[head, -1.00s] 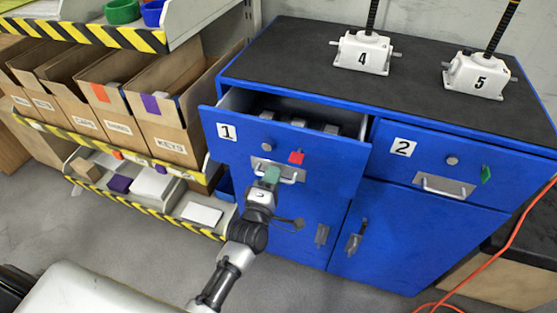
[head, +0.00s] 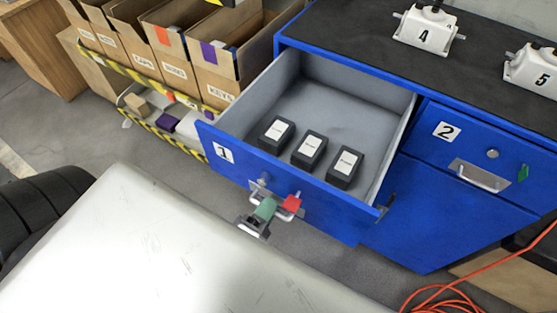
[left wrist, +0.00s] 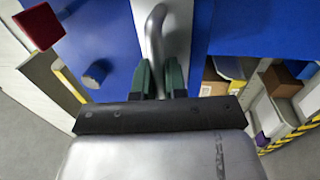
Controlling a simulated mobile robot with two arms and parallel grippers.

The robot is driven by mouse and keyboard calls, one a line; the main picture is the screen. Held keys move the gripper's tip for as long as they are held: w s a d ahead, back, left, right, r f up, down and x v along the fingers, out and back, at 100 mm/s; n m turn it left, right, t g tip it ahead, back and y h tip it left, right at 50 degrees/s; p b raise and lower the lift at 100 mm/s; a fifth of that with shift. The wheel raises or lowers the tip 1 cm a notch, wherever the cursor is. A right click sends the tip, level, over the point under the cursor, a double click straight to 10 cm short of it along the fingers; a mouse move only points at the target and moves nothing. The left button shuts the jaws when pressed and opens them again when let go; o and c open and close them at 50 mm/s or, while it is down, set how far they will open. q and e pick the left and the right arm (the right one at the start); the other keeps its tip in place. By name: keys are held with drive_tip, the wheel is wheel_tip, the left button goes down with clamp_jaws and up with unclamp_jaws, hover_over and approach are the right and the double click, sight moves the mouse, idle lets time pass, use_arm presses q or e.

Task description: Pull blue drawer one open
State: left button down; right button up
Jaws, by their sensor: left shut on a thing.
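Blue drawer one (head: 310,196), marked with a "1" label, is pulled well out of the blue cabinet. Its grey inside is visible and holds three black boxes (head: 309,148) with white labels. My left gripper (head: 262,212) is at the drawer's front, shut on its metal handle (head: 284,206). In the left wrist view the green fingertips (left wrist: 158,80) sit on both sides of the handle bar (left wrist: 156,35). A red tag (head: 292,203) hangs beside the handle. My right gripper is not in view.
Drawer two (head: 478,160) is shut at the right. Screw jacks 4 (head: 425,28) and 5 (head: 534,68) stand on the black cabinet top. Cardboard bins (head: 215,70) on a shelf stand left of the drawer. An orange cable (head: 440,296) lies on the floor at lower right.

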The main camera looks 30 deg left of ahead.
use_arm(q)
drive_tip(key=shift+s, duration=0.75)
drive_tip(key=c, duration=1.2)
unclamp_jaws()
drive_tip(key=s+b, duration=0.1)
drive_tip(key=s, duration=0.2)
drive_tip(key=s+f, duration=0.1)
drive_tip(key=s, duration=0.3)
drive_tip(key=s+f+b, duration=0.1)
drive_tip(key=s, duration=0.2)
drive_tip(key=shift+s+a+b, duration=0.15)
drive_tip(key=shift+s+b, duration=0.15)
